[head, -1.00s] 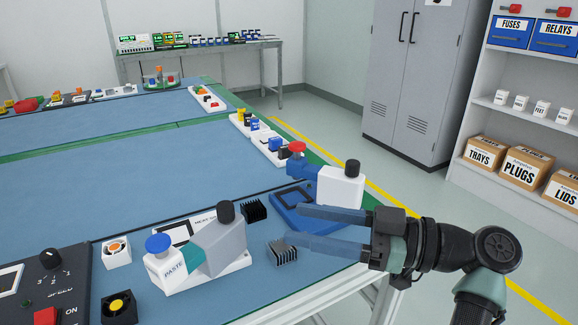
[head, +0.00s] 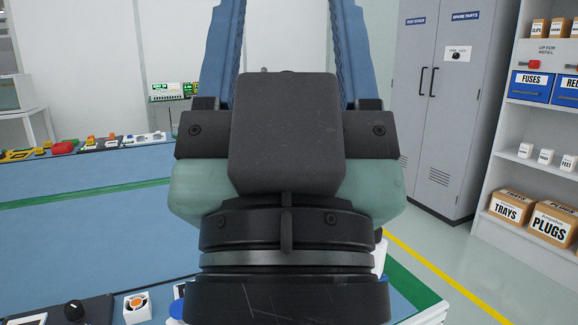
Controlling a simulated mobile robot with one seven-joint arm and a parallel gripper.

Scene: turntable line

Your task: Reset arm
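My gripper (head: 288,45) is raised close in front of the head camera and fills the middle of the picture. Its two blue fingers point up and stand wide apart, with their tips cut off by the top edge. Only the far wall shows between the fingers, so I see nothing held. My gripper's body and wrist hide most of the near right part of the blue-topped table (head: 90,245).
The orange-centred fan block (head: 137,307) and the control box with a black knob (head: 74,310) show at the bottom left. Grey cabinets (head: 440,110) and a shelf with boxes (head: 512,207) stand at right. Open floor (head: 440,245) lies between table and shelf.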

